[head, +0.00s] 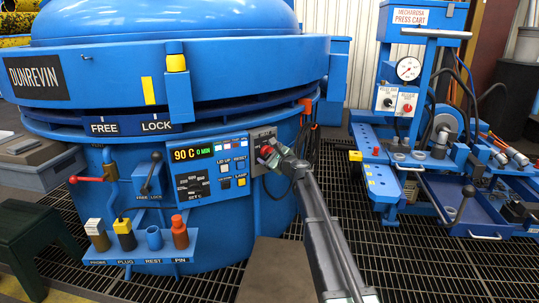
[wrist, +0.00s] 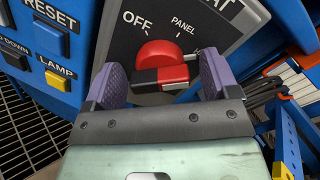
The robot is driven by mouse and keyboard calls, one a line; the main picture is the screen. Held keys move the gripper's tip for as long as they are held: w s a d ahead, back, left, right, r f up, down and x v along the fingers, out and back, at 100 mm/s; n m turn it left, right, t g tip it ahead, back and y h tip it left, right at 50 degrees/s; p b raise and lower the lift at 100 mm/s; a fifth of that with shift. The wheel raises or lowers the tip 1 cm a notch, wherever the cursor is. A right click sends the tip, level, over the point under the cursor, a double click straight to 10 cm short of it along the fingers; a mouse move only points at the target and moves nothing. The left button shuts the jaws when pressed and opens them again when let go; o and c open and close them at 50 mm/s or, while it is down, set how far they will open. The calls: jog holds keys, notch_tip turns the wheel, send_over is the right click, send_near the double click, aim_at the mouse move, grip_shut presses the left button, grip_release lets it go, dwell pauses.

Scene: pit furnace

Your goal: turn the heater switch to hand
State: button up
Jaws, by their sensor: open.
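The heater switch is a red round knob (wrist: 158,50) with a red and black bar across its front, on a dark plate (wrist: 105,45). The labels OFF and PANEL show above it, and a third marking to its right is mostly hidden by my finger. The bar lies roughly level across the wrist view. My gripper (wrist: 161,72) is open, with one purple finger on each side of the knob; I cannot tell whether they touch it. In the head view my gripper (head: 276,160) is at the grey switch plate (head: 262,136), covering most of the knob.
The blue control panel (head: 207,168), with a display and RESET and LAMP buttons, is just left of the switch. Orange hooks or cables (head: 308,118) hang to its right. A press cart (head: 382,170) stands farther right. Below is a grating floor (head: 430,260).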

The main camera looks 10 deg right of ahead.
jog(key=v, duration=1.1)
jog(key=s+a+f+n+g+p, duration=0.1)
jog(key=s+a+f+n+g, duration=0.2)
jog(key=s+f+n+g, duration=0.35)
jog(key=s+a+f+n+g, duration=0.3)
jog(key=s+n, duration=0.6)
jog(key=s+d+f+n+g+h+p, duration=0.1)
jog(key=s+f+n+g+h+p, duration=0.2)
jog(key=s, duration=0.8)
jog(key=s+d+f+n+g+h, duration=0.1)
jog(key=s+n+g+h, duration=0.35)
jog(key=s, duration=0.75)
notch_tip(320, 180, up, 39)
jog(key=t+p, duration=0.1)
jog(key=p, duration=3.7)
jog(key=shift+s+a+h, duration=0.3)
jog(key=shift+h, duration=0.05)
